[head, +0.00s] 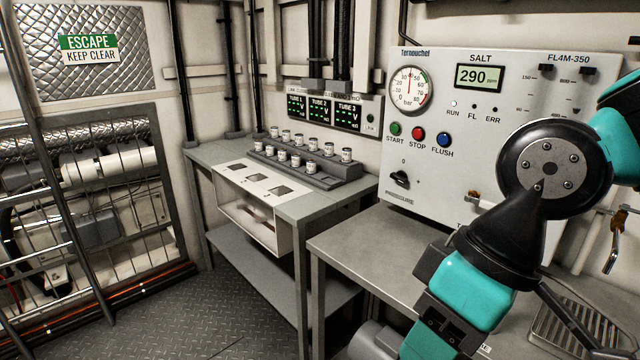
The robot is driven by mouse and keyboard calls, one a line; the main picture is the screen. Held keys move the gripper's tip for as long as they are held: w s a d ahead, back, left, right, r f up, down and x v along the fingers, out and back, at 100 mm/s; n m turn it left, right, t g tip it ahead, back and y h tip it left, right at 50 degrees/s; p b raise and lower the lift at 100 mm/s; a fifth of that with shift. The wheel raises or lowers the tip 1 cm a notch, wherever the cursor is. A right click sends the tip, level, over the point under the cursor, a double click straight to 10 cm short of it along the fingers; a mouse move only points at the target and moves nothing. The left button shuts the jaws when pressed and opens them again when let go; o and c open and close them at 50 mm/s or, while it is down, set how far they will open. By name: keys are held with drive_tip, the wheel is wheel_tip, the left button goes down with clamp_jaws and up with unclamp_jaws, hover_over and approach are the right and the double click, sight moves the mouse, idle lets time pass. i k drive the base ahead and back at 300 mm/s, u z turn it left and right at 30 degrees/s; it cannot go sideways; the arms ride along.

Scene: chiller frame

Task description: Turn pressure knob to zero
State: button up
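The black pressure knob (400,179) is on the lower left of the white panel (437,210), above the word PRESSURE and below a 0 mark. Its grip looks slanted off vertical; its exact setting is too small to read. The round pressure gauge (410,90), marked in bar, is at the panel's upper left. Its needle points roughly upward, near the middle of the scale. My teal and black arm stands in front of the panel's right part, to the right of the knob and apart from it. No gripper fingers can be made out.
Green start (395,129), red stop (418,133) and blue flush (443,139) buttons are above the knob. A display (479,78) reads 290. A grey bench (345,245) is below the panel. A rack (310,172) with several small jars stands on the left table.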

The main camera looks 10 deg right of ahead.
sight(400, 176)
drive_tip(key=u, duration=1.15)
drive_tip(key=i, duration=3.4)
drive_tip(key=z, duration=4.1)
drive_tip(key=i, duration=0.3)
drive_tip(key=z, duration=0.05)
